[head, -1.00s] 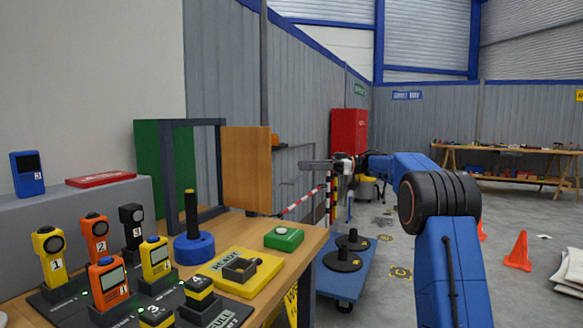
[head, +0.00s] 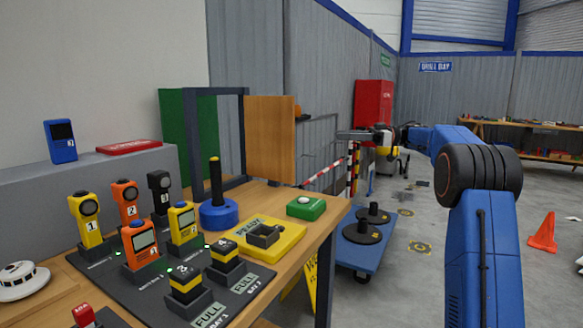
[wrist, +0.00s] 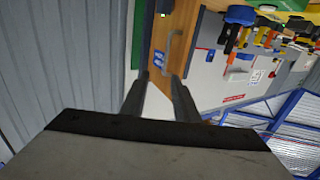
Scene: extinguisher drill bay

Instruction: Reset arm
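My arm stands bent on the right in the head view. Its end, my gripper (head: 352,135), reaches left over the floor past the workbench's right end, small and seen from the side. In the wrist view the two fingers of my gripper (wrist: 158,80) stand apart with nothing held between them. A wooden door panel (wrist: 165,40) with a handle shows beyond them. The same wooden panel (head: 270,140) stands in its dark frame in the head view, left of my gripper. My gripper touches nothing that I can see.
The workbench (head: 325,225) holds a blue-based post (head: 219,212), a green button box (head: 306,207), a yellow tray (head: 288,240) and several numbered devices on a black mat (head: 118,298). A blue trolley (head: 360,258) stands beside it. Open floor lies right, with an orange cone (head: 543,232).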

